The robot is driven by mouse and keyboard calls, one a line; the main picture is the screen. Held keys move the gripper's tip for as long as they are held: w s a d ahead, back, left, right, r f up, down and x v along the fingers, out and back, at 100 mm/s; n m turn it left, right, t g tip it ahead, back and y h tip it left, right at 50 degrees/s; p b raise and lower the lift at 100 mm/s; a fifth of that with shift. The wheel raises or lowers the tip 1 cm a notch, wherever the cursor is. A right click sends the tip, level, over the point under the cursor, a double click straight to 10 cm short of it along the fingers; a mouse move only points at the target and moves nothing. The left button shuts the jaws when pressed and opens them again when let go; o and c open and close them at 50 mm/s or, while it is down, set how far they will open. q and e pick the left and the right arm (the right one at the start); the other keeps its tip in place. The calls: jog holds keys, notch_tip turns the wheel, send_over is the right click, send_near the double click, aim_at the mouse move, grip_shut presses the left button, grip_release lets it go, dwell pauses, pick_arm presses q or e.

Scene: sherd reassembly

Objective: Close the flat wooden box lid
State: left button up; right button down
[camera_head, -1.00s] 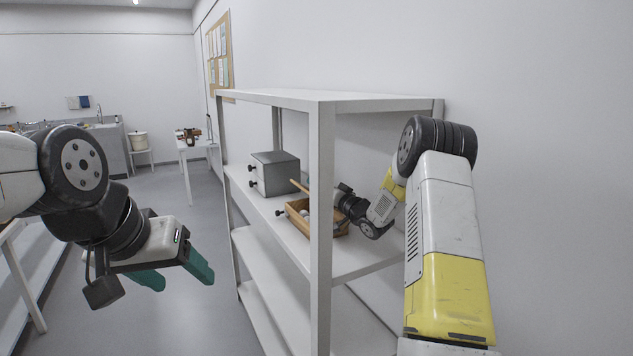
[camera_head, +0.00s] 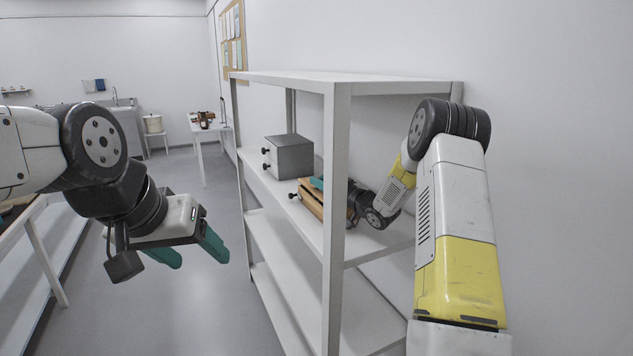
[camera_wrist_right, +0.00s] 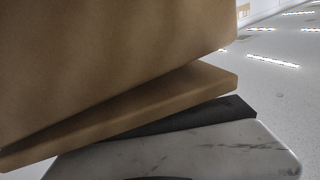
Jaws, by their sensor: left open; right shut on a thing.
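The flat wooden box (camera_head: 309,207) sits on the upper shelf board, partly hidden behind the shelf's front post. Its wooden lid (camera_head: 311,191) lies low over the box, with a thin dark line between them. Whether it is fully seated cannot be told. My right gripper (camera_head: 318,183) is at the lid, with a green finger showing above it, and is shut on the lid. In the right wrist view, a large brown wooden surface (camera_wrist_right: 110,60) fills the upper left, with a wooden slab edge (camera_wrist_right: 150,102) below it. My left gripper (camera_head: 190,252) is open and empty over the floor.
A grey box with dark knobs (camera_head: 290,157) stands on the same shelf board behind the wooden box. The white shelf unit's front post (camera_head: 337,215) stands close to my right forearm. The lower shelves (camera_head: 300,268) look empty. A table edge (camera_head: 28,215) is at left.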

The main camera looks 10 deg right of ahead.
jog(key=c, duration=1.1)
grip_release()
jog(key=shift+d, duration=0.15)
jog(key=v, duration=0.7)
jog(key=shift+s+d, duration=0.1)
jog(key=shift+s, duration=0.25)
jog(key=shift+f, duration=0.1)
